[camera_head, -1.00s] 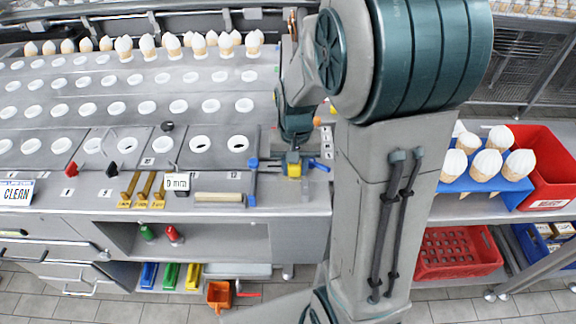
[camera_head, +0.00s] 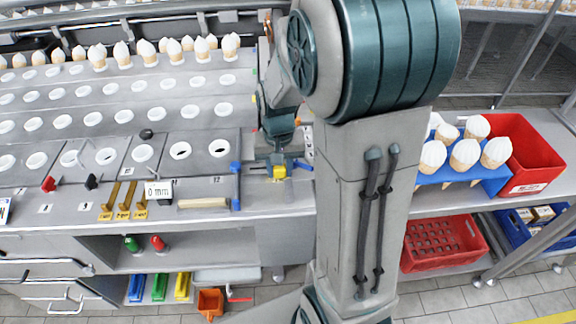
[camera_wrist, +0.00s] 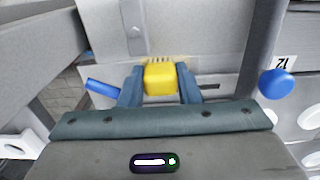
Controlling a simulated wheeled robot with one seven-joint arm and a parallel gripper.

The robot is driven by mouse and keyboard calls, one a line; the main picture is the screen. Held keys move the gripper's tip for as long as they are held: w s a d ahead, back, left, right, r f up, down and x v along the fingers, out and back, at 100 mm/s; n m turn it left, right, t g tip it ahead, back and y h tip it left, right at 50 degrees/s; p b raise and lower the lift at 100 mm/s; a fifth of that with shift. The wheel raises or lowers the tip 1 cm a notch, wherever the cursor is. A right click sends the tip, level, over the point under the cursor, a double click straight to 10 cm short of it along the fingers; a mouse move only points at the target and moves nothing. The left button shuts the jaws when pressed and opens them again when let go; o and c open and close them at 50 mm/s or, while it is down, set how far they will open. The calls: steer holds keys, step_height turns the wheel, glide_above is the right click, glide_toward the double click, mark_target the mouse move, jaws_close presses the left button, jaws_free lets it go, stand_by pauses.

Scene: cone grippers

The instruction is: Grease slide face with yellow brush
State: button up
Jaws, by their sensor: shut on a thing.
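My gripper (camera_head: 279,166) is shut on the yellow brush (camera_head: 279,173) near the right end of the worktop. In the wrist view, the yellow brush block (camera_wrist: 160,78) sits between the two blue-grey fingers of my gripper (camera_wrist: 160,84). Its pale bristles point away from the palm, towards a grey metal face (camera_wrist: 185,25). I cannot tell whether the bristles touch that face. Which surface is the slide face is not clear. My arm hides part of the station in the head view.
A blue-topped handle (camera_head: 235,169) stands left of the brush; its round blue knob (camera_wrist: 276,84) shows close on the right in the wrist view. A blue rod (camera_wrist: 101,88) lies left. Yellow tools (camera_head: 123,201) and a "0 mm" display (camera_head: 158,190) are on the worktop.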

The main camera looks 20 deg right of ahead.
steer(key=shift+w+a, duration=0.2)
steer(key=shift+a, duration=0.45)
steer(key=shift+w+a, duration=0.25)
steer(key=shift+a, duration=0.45)
steer(key=shift+w+a, duration=0.2)
steer(key=shift+a, duration=0.45)
steer(key=shift+r, duration=0.1)
step_height(320, 180, up, 6)
steer(key=p, duration=0.5)
step_height(320, 180, up, 3)
steer(key=shift+f+p, duration=0.1)
steer(key=shift+p, duration=0.9)
